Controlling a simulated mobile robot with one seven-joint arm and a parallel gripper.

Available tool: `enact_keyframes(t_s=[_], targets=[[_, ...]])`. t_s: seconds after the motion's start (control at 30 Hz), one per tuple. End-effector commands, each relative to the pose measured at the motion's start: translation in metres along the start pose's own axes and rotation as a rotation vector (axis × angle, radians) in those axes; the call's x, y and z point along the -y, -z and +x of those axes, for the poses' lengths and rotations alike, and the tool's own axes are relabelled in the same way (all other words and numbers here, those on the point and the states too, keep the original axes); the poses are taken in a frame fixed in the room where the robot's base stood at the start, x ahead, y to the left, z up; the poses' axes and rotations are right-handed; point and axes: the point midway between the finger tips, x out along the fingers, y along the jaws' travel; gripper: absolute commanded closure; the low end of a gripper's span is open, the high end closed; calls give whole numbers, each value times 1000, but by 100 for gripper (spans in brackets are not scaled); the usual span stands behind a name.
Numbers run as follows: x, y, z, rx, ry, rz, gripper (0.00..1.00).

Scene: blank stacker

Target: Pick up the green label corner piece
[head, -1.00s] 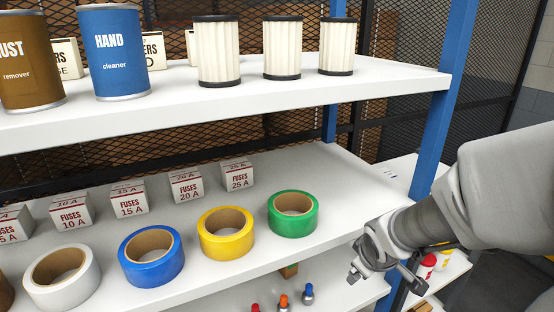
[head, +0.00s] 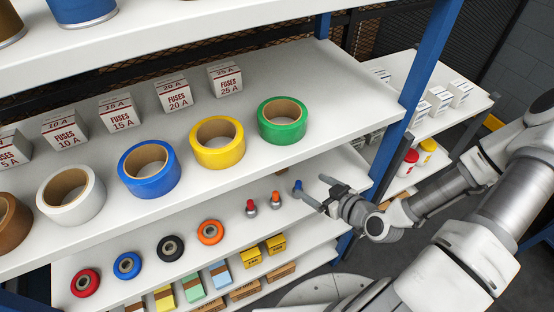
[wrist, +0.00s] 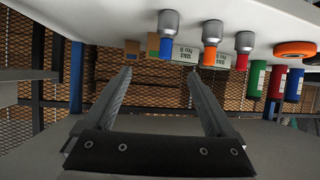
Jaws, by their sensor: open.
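I cannot make out for sure which thing is the green label corner piece. A light-green-topped block (head: 192,290) stands on a low shelf in the head view, between yellow and blue ones. A green cylinder (wrist: 257,78) with a pale label shows at the right in the wrist view, beside red and blue ones. My gripper (head: 312,190) is open and empty, at the right end of the shelves, near a small blue-tipped piece (head: 298,186). In the wrist view the gap between the fingers (wrist: 160,78) is empty.
Tape rolls, including a green one (head: 283,121), and fuse boxes (head: 173,95) fill the shelf above. Orange-tipped (head: 276,200) and red-tipped (head: 250,207) pieces stand left of my gripper. A blue post (head: 408,125) stands close right. A side shelf (head: 470,105) holds white boxes.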

Motion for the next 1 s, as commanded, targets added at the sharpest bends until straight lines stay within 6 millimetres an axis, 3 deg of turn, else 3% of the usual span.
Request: enact_keyframes(t_s=[0.23, 1.0], targets=[[1, 8, 2, -76, -29, 37, 10], [-2, 9, 63, -74, -29, 33, 10]])
